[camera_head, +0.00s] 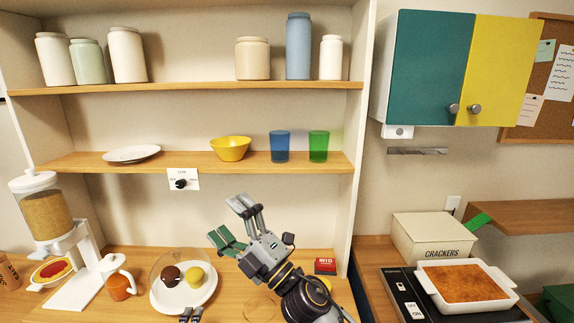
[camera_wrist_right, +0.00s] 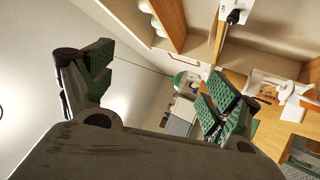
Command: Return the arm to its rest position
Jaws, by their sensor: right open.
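My right gripper (camera_head: 232,222) is raised in front of the shelf unit, above the counter, with its fingers pointing up and left. Its fingers are spread and nothing is between them. The right wrist view also shows the right gripper (camera_wrist_right: 158,95) with its green-padded fingers wide apart and empty. The dark tips of what looks like my left gripper (camera_head: 190,315) show at the bottom edge, just below the white plate; the rest is out of frame.
A white plate (camera_head: 206,298) with a brown and a yellow round item lies left of my right arm. A small red box (camera_head: 325,266) stands close to its right. Shelves are behind.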

